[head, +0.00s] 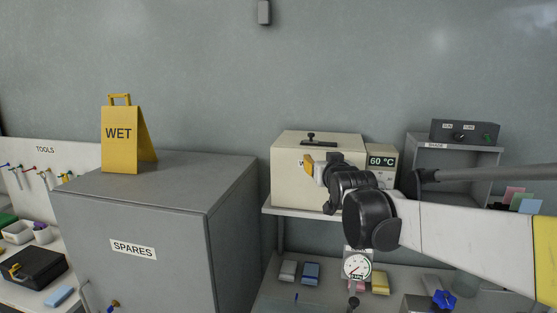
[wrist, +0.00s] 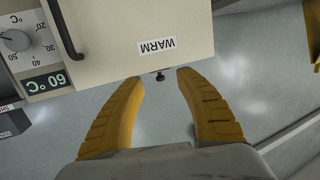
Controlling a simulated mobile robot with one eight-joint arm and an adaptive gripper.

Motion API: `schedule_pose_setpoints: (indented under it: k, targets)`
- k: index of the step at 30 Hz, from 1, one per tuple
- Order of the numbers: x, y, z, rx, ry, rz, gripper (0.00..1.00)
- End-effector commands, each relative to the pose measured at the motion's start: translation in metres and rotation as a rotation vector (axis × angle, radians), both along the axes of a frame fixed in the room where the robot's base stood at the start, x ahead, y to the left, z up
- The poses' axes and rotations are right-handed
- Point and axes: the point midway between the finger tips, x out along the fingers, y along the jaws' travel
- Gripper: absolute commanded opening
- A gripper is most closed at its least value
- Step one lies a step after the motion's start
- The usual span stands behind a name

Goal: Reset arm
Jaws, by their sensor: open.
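My arm reaches in from the right in the head view. My gripper (head: 309,165) is in front of the cream warming box (head: 290,185), its yellow fingers pointing left. In the wrist view my gripper (wrist: 160,75) has its two yellow fingers spread apart with nothing between them. The box shows upside down there, with its WARM label (wrist: 156,46) ahead of the fingertips and a dark handle (wrist: 62,30) at upper left. Whether the fingertips touch the box is hard to tell, but a small gap seems to show. My arm hides part of the box in the head view.
The box's 60 °C display (head: 382,161) is at its right. A grey SPARES cabinet (head: 135,245) bears a yellow WET sign (head: 120,140) at left. A grey shelf unit (head: 425,160) with a control box (head: 465,132) stands behind my arm. A gauge (head: 357,266) is below.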

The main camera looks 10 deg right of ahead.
Motion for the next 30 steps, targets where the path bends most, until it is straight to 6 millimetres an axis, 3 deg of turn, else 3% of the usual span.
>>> schedule_pose_setpoints:
  k: [1,9,15,18,21,24,30]
  targets:
    - [-0.028,0.000,-0.027,0.000,0.058,-0.001,0.42]
    - [-0.202,-0.001,-0.175,-0.001,0.445,-0.001,0.42]
    - [-0.313,-0.001,-0.277,-0.001,0.678,0.000,0.42]
    - [-0.351,-0.001,-0.312,-0.001,0.757,0.000,0.42]
    - [-0.373,0.000,-0.332,-0.001,0.807,0.001,0.42]
    - [-0.383,0.000,-0.340,-0.001,0.828,0.001,0.42]
    - [-0.384,0.000,-0.340,-0.001,0.832,0.001,0.42]
